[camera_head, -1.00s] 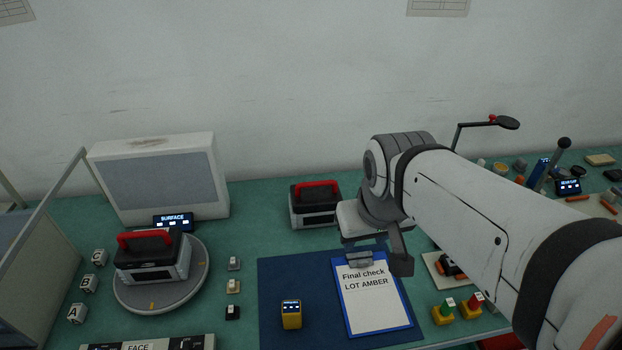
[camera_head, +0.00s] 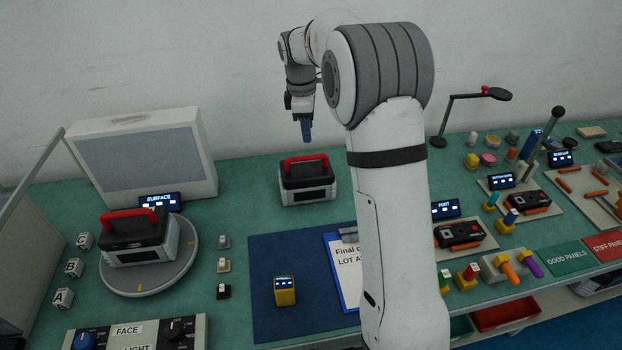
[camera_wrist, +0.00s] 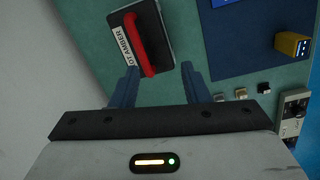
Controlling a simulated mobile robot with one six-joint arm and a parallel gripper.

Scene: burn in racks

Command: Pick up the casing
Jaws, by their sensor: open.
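A dark grey casing with a red handle (camera_head: 309,195) stands on the green bench at the back, near the middle. In the wrist view the casing (camera_wrist: 178,28) shows from above, with a white "LOT AMBER" label beside its red handle. A similar casing (camera_head: 130,245) sits on the grey turntable (camera_head: 120,284) at the left. My gripper (camera_head: 306,138) points down above the back casing, apart from it. Its blue fingers are open and empty in the wrist view (camera_wrist: 160,78), with the casing beyond them and the handle near the left finger.
A blue mat (camera_head: 262,306) holds a yellow meter (camera_head: 285,291) and a clipboard (camera_head: 343,272). A large grey-white panel unit (camera_head: 145,165) stands behind the turntable. Small switches (camera_head: 223,266) lie between turntable and mat. Several fixtures and tools crowd the right of the bench.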

